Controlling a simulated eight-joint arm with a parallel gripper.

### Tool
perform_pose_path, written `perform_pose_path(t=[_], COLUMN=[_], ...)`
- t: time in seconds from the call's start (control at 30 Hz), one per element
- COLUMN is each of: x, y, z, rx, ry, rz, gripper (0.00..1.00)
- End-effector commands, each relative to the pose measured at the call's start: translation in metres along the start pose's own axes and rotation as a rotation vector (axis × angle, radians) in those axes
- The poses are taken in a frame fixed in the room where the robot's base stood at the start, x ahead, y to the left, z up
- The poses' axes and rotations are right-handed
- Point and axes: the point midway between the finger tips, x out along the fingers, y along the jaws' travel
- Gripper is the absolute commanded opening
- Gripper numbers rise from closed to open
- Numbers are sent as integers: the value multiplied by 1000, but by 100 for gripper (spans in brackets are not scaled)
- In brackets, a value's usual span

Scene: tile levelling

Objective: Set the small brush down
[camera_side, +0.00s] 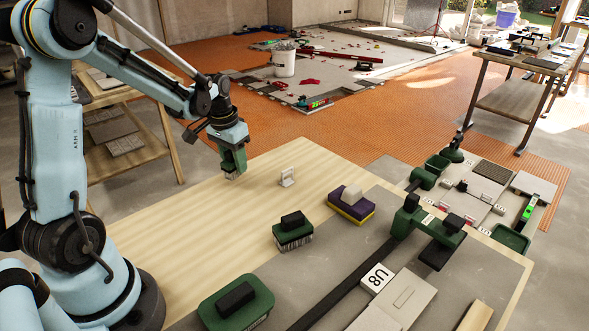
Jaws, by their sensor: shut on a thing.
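My gripper (232,172) hangs above the back left part of the pale wooden table (185,215), pointing down. The fingers and the held piece are small and hard to tell apart here. The held piece appears clear of the tabletop, though the exact gap cannot be told.
A small white upright piece (287,177) stands just right of my gripper. A purple and yellow sponge block (351,208) and a green block with a black grip (236,304) lie nearer. A long dark bar (345,285) crosses the grey surface. Bare wood lies left of the brush.

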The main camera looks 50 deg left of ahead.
Motion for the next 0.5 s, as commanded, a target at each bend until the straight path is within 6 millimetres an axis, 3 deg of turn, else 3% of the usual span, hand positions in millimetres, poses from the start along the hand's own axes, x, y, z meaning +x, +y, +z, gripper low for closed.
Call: perform_pose_path(t=[0.07,0.3,0.5], x=[-14,-47,-69], y=[6,60,93], z=[0,11,18], rx=[4,8,5], ry=[0,0,0], rz=[1,0,1], gripper=[0,0,0])
